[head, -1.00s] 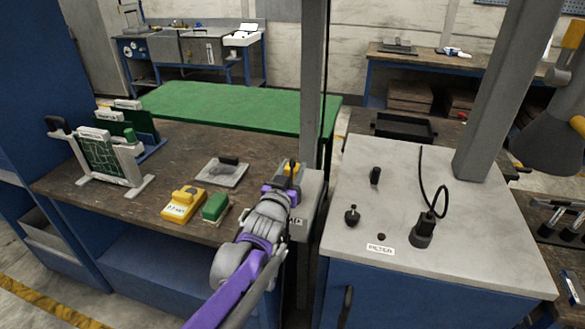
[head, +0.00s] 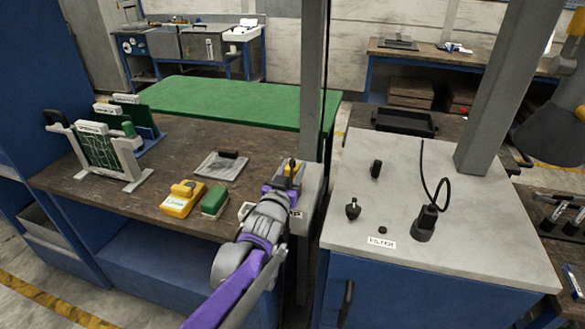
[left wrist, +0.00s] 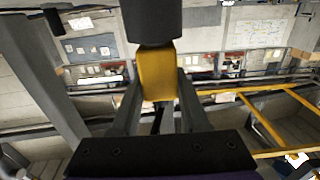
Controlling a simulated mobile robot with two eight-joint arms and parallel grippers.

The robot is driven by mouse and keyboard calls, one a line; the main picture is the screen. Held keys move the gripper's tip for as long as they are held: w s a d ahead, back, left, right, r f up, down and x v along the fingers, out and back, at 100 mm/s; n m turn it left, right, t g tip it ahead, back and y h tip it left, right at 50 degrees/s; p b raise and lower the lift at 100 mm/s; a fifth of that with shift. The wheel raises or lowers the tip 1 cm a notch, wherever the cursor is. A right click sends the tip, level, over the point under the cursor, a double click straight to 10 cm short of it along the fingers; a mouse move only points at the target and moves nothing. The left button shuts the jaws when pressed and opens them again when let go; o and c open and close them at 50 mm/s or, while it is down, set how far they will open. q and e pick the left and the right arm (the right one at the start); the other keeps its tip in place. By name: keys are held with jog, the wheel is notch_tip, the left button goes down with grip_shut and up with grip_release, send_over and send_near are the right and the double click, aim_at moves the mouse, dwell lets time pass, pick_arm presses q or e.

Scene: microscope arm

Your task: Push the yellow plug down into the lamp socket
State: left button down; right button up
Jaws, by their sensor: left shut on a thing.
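My left gripper (head: 287,180) is shut on the yellow plug (head: 292,169), at the right end of the brown workbench. In the left wrist view the yellow plug (left wrist: 157,74) sits between the two fingers. A dark cylinder (left wrist: 153,20) adjoins the plug there; I cannot tell whether it is part of the plug or of the socket. In the head view the plug is at a pale grey box (head: 312,185) with a small label, partly hidden by my gripper. The lamp socket's opening is hidden, so the plug's depth cannot be told. My right gripper is out of view.
A yellow device (head: 183,198), a green block (head: 215,201) and a grey plate (head: 220,166) lie left of my arm. A post (head: 312,80) stands just behind the gripper. The blue cabinet's grey top (head: 400,190) holds a black plug with a cable (head: 426,222).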

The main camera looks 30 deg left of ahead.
pick_arm(q)
jog(key=shift+f, duration=0.15)
jog(key=shift+c, duration=1.6)
grip_release()
jog(key=shift+s, duration=0.1)
jog(key=v, duration=1)
jog(key=shift+s, duration=0.3)
jog(key=s+d+f+m+g+h+p, duration=0.1)
jog(key=s+d+f+g+h+p, duration=0.1)
jog(key=s+d+f+g, duration=0.4)
jog(key=s+d+f+m+g+h+p, duration=0.1)
jog(key=s+d+f+g+h, duration=0.1)
jog(key=s+d+f+g, duration=0.4)
jog(key=s+f, duration=0.3)
jog(key=s, duration=0.3)
jog(key=shift+s+d+f+m+p, duration=0.2)
jog(key=shift+s+d+m+p, duration=0.1)
jog(key=shift+m+p, duration=0.1)
